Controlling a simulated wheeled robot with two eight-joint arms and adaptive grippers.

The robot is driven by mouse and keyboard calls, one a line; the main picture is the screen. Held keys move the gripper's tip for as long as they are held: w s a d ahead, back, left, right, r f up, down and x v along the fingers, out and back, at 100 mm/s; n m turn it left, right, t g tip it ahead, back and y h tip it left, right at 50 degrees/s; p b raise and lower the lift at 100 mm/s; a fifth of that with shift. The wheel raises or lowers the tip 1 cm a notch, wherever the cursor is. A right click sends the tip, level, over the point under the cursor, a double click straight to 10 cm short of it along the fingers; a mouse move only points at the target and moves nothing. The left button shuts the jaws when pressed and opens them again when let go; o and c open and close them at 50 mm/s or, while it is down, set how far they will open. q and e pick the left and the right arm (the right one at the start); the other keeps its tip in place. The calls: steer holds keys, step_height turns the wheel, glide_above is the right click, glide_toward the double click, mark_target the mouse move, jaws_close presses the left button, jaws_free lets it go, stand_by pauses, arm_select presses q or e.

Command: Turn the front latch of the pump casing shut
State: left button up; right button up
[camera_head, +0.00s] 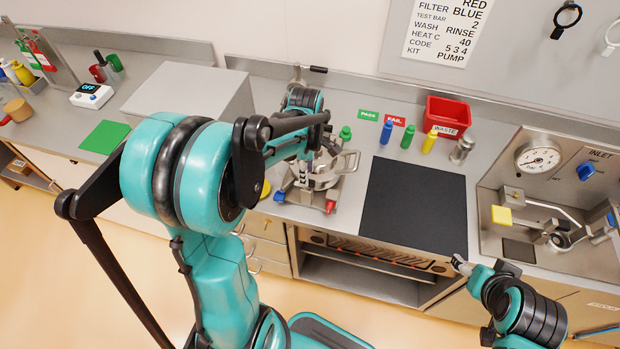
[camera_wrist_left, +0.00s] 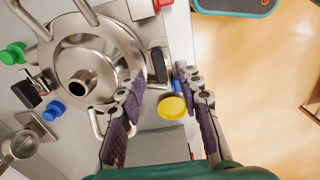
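The pump casing is a round steel body with a short central spout; in the left wrist view (camera_wrist_left: 105,48) it fills the upper left, and in the head view (camera_head: 327,180) my left arm partly hides it. A latch with a black grip (camera_wrist_left: 158,66) shows at its rim in the wrist view. My left gripper (camera_wrist_left: 155,86) is open, its two purple-padded fingers apart, with the black grip between and just beyond the fingertips. I cannot tell whether they touch it. My right gripper (camera_head: 462,265) is at the lower right, away from the casing; its opening is unclear.
A yellow round knob (camera_wrist_left: 172,107) lies between my left fingers' line of sight. A black mat (camera_head: 415,205), several coloured bottles and a red waste bin (camera_head: 447,115) are right of the casing. A gauge panel (camera_head: 538,159) stands far right.

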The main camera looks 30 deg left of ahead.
arm_select(q)
steer(key=shift+f+b, duration=0.3)
steer(key=shift+f, duration=1.3)
jaws_close()
